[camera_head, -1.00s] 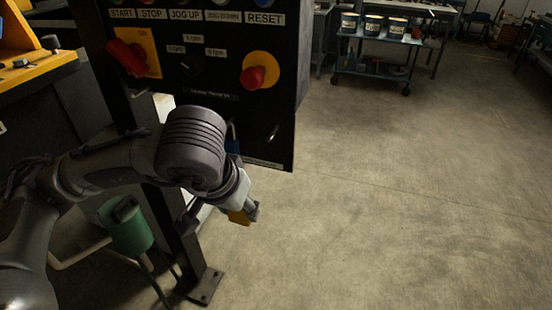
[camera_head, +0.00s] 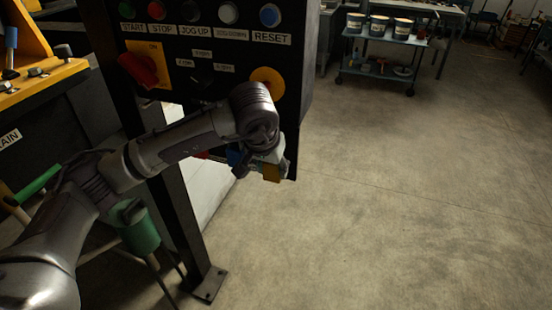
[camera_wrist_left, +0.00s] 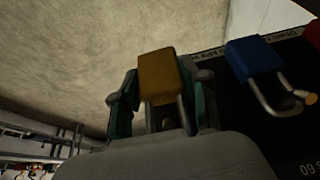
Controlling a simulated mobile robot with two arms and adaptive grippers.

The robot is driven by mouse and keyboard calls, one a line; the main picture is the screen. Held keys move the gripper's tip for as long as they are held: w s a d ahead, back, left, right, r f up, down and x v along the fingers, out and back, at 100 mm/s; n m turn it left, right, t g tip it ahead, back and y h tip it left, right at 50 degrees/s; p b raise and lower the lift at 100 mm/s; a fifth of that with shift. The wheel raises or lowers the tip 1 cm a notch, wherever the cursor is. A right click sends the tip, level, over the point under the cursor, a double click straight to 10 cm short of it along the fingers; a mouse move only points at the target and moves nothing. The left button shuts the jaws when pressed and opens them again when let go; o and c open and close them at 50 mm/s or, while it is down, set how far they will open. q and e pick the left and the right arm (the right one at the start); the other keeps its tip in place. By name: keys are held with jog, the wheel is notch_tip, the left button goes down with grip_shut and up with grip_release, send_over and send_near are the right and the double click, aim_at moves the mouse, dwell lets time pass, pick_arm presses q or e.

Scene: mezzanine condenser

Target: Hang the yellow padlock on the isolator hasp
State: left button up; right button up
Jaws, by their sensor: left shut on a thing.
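My left gripper (camera_head: 270,168) is shut on the yellow padlock (camera_head: 272,173), in front of the panel's lower right corner. In the left wrist view the yellow padlock (camera_wrist_left: 160,78) sits between the two fingers, its body outward and its shackle towards the palm. The isolator appears to be the red rotary handle (camera_head: 137,69) on a yellow plate at the panel's upper left, well left of and above the gripper. I cannot make out its hasp clearly. My right gripper is not in view.
A blue padlock (camera_wrist_left: 254,58) hangs on the panel beside the gripper. The black control panel (camera_head: 225,80) has buttons and labels and stands on a post (camera_head: 185,220). A green object (camera_head: 138,232) is below the arm. Open floor lies to the right; a trolley (camera_head: 378,60) stands far back.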

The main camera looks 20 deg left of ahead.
pick_arm(q)
jog(key=w, duration=0.1)
jog(key=w+f+p, duration=0.1)
jog(key=w, duration=0.1)
jog(key=shift+f, duration=0.1)
jog(key=shift+d+f+b, duration=0.1)
jog(key=shift+f+b, duration=0.15)
jog(key=shift+b, duration=0.1)
jog(key=o, duration=1.2)
jog(key=shift+r, duration=0.1)
